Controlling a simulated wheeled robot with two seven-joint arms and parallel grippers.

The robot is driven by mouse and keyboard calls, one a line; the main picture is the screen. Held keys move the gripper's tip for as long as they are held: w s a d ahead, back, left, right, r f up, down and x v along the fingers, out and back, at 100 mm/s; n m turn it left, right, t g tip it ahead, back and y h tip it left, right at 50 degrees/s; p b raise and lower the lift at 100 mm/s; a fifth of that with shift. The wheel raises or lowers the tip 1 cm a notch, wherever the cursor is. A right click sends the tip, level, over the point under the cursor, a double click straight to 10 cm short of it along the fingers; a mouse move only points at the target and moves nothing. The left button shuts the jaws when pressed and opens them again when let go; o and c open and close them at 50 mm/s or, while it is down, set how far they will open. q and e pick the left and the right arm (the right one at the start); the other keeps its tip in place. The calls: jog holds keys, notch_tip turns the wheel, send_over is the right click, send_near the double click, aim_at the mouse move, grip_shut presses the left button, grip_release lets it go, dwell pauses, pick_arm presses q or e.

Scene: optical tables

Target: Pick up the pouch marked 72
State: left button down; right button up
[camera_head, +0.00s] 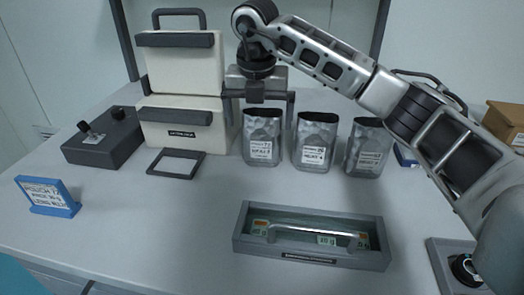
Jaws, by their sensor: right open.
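Three silver pouches with white labels stand upright in a row: the left pouch (262,130), the middle pouch (314,132) and the right pouch (366,140). The left pouch's label seems to begin its number with 7, but the print is too small to read surely. My right gripper (259,113) is open and points down at the left pouch's top, with one finger on each side of it. Whether the fingers touch it I cannot tell. My left gripper is out of view.
A blue sign (48,196) seems to read pouch 72. A cream case (185,125) and a dark control box (103,138) stand left of the pouches; a dark frame (176,162) lies before the case. A grey tray (312,253) with a handle is in front.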

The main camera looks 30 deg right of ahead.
aim_at(262, 128)
jog(key=shift+f, duration=0.75)
jog(key=f, duration=0.1)
jog(key=d+f, duration=0.1)
jog(key=f, duration=0.2)
jog(key=shift+w+d, duration=0.2)
jog(key=shift+w, duration=0.2)
jog(key=shift+w+f, duration=0.1)
jog(key=shift+f, duration=0.5)
jog(key=shift+r, duration=0.1)
jog(key=c, duration=1.2)
